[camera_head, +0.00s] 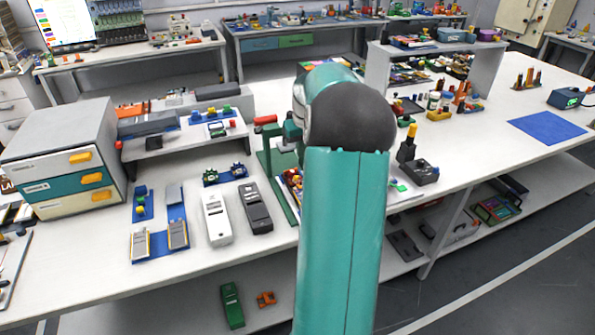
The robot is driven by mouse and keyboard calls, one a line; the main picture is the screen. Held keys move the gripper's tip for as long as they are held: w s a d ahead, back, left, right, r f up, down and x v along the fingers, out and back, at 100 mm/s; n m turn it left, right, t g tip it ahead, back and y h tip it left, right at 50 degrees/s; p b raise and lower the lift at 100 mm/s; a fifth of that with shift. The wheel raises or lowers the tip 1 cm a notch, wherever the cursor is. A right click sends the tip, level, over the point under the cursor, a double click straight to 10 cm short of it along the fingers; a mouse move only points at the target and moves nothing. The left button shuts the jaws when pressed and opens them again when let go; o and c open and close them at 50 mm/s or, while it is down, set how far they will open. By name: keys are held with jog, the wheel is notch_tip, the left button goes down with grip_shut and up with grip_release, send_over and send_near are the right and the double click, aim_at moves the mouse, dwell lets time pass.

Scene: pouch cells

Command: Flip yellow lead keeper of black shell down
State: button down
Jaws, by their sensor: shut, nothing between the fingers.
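The black shell (256,207) lies on the white bench left of my arm, with its long side running away from me. No yellow lead keeper can be made out on it at this size. A similar white shell (216,220) lies just left of it. My teal arm fills the middle of the view, and my gripper is hidden behind it or out of view.
A green stand with a red handle (266,120) rises right of the black shell. Blue holders with silver cells (158,247) lie left of the white shell. A drawer cabinet (62,150) stands at the left. A blue mat (547,127) lies far right.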

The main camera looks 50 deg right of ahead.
aim_at(300, 187)
jog(key=f, duration=1.3)
jog(key=shift+w+d, duration=0.3)
jog(key=shift+f, duration=0.1)
jog(key=shift+s, duration=0.1)
